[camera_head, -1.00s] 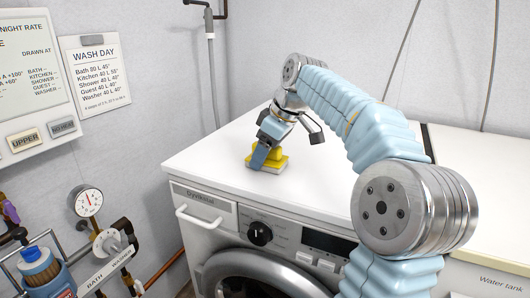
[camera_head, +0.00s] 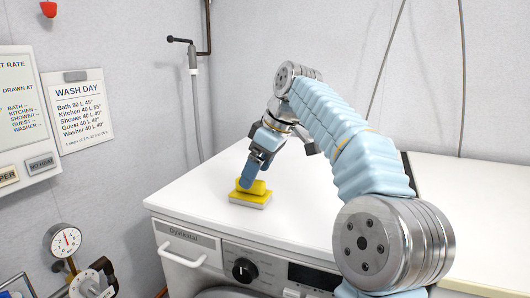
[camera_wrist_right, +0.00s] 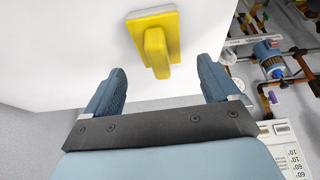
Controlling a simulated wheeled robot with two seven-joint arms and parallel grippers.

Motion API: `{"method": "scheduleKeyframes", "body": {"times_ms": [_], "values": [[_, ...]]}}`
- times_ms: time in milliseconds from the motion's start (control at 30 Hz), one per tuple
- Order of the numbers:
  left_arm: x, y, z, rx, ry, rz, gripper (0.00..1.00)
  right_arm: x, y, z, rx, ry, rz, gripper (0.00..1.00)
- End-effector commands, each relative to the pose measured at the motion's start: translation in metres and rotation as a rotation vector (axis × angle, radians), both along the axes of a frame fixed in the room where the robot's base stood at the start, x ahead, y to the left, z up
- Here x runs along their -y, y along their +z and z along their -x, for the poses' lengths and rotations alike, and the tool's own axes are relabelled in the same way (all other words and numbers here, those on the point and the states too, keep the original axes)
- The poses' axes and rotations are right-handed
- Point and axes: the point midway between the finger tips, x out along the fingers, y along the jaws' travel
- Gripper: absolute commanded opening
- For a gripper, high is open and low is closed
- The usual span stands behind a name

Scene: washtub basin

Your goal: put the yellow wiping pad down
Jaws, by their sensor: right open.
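The yellow wiping pad (camera_head: 250,194) lies flat on the white top of the washing machine (camera_head: 310,200), near its front left part. It has a pale underside and a raised yellow grip. In the right wrist view the pad (camera_wrist_right: 154,36) sits beyond the fingertips, with its grip pointing toward the gap between them. My right gripper (camera_head: 252,176) is just above and behind the pad in the head view. In the wrist view its blue fingers (camera_wrist_right: 160,88) are spread wide with nothing between them. My left gripper is not in view.
A wash day notice (camera_head: 86,110) and a larger board hang on the left wall. A pressure gauge (camera_head: 65,240) and valves stand left of the machine. A grey pipe (camera_head: 195,110) runs down the back wall. The machine top around the pad is clear.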

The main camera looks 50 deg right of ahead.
Motion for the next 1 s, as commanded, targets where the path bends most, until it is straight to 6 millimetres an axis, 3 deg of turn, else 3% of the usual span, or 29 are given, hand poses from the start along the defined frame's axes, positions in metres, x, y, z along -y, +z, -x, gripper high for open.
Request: {"method": "scheduleKeyframes", "body": {"times_ms": [100,300,1000], "values": [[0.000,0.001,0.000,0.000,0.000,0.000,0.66,0.003,0.026,0.010,0.002,0.001,0.001,0.89],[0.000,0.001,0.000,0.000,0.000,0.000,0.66,0.007,0.050,0.021,0.000,0.000,0.001,0.89],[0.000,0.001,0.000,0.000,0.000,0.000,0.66,0.007,0.056,0.025,-0.001,0.000,0.000,0.89]]}}
